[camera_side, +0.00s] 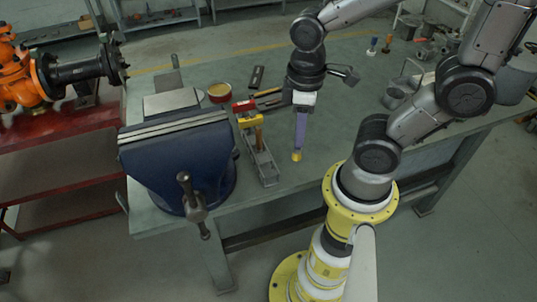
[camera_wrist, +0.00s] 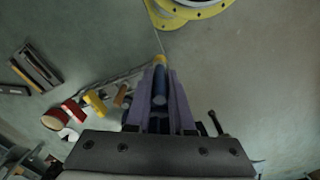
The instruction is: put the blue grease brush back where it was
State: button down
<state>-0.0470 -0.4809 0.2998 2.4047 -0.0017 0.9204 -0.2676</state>
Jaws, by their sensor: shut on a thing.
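My gripper (camera_side: 300,128) points straight down over the bench, its purple fingers shut on the blue grease brush. In the wrist view the brush's blue round body (camera_wrist: 160,88) shows between the two fingers, with a yellow end (camera_wrist: 160,60) beyond their tips. In the side view the fingers hide most of the brush; its yellow end (camera_side: 296,156) shows below them. I cannot tell whether this end touches the bench. The brush is to the right of a narrow grey metal tray (camera_side: 264,168), apart from it. The spot the brush came from is not marked in view.
Red (camera_side: 244,106), yellow (camera_side: 250,121) and brown (camera_side: 259,137) pieces sit at the tray. A blue vise (camera_side: 178,158) stands left. A red-rimmed tin (camera_side: 219,92) is behind. Metal containers (camera_side: 402,92) stand right. Bare bench (camera_side: 345,120) lies right of my gripper.

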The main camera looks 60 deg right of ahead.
jog(key=shift+w+a+f, duration=0.1)
jog(key=shift+w+f, duration=1.1)
jog(key=shift+f, duration=0.45)
jog(key=shift+w+f, duration=1.2)
jog(key=shift+f, duration=0.5)
jog(key=shift+w+a+f, duration=0.1)
jog(key=shift+w+f, duration=1.1)
jog(key=shift+f, duration=0.45)
jog(key=shift+f, duration=0.1)
jog(key=c, duration=0.8)
grip_release()
jog(key=shift+s+d+r+m+t, duration=0.2)
jog(key=shift+s+r+m+t, duration=0.65)
jog(key=shift+r, duration=2.45)
jog(key=shift+s+d+r+m+t, duration=0.25)
jog(key=shift+s+r+t, duration=0.9)
jog(key=shift+r, duration=2.15)
jog(key=shift+s+d+r+m+t, duration=0.1)
jog(key=shift+s+r+m+t, duration=0.9)
jog(key=shift+r, duration=2.3)
